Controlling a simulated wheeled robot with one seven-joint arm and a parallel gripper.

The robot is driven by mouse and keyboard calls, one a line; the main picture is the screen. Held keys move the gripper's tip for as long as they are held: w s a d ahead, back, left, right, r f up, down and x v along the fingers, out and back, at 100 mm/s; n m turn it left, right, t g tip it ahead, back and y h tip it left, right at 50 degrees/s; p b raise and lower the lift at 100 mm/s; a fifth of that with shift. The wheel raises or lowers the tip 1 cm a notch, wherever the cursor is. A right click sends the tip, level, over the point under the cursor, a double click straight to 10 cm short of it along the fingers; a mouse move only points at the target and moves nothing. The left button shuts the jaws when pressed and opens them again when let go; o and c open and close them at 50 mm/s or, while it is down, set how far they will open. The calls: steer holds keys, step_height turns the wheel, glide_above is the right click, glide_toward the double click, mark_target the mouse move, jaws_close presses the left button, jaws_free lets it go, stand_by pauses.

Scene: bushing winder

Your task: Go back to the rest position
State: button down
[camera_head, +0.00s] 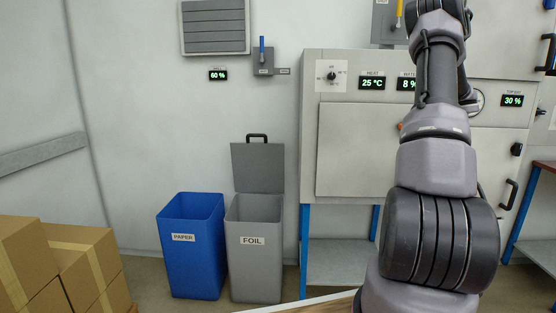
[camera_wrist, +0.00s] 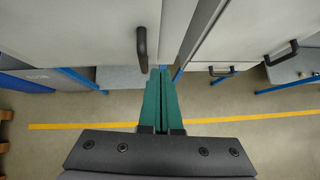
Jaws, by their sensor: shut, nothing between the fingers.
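My gripper (camera_wrist: 162,75) shows in the wrist view with its two long green fingers pressed together and nothing between them. It points toward a pale cabinet front and a grey shelf under it. In the head view my arm rises at the right, in front of the machine, and the gripper itself cannot be made out there. The machine (camera_head: 345,150) is a pale cabinet with a dial and lit displays, including one reading 25 °C.
A blue paper bin (camera_head: 190,255) and a grey foil bin (camera_head: 254,265) with its lid raised stand left of the machine. Cardboard boxes (camera_head: 75,265) are stacked at the far left. In the wrist view, a dark door handle (camera_wrist: 141,48) is close to the fingers. A yellow floor line (camera_wrist: 75,126) crosses open floor.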

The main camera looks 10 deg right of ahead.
steer(key=w+a+r+m+t+h, duration=0.25)
steer(key=a+r+m, duration=0.25)
steer(key=r, duration=0.5)
steer(key=s+a+r+m+h, duration=0.1)
steer(key=s+a+r+m, duration=0.1)
steer(key=a+r+m, duration=0.45)
steer(key=s+a+r+m, duration=0.3)
steer(key=a+r+m, duration=0.3)
steer(key=a+m, duration=0.15)
steer(key=s+a+f+m+g+y, duration=0.1)
steer(key=s+a+f+m+y, duration=0.1)
steer(key=s+a+m, duration=0.3)
steer(key=s+a+f+m+g+y, duration=0.1)
steer(key=s+a+m+y, duration=0.3)
steer(key=s+a, duration=0.9)
steer(key=s+a+f+m+g+y, duration=0.2)
steer(key=s+a+m, duration=0.5)
steer(key=a, duration=1.3)
steer(key=shift+s+f+m+y, duration=0.4)
steer(key=shift+s+f+y, duration=0.2)
steer(key=shift+s, duration=0.5)
steer(key=shift+d, duration=0.1)
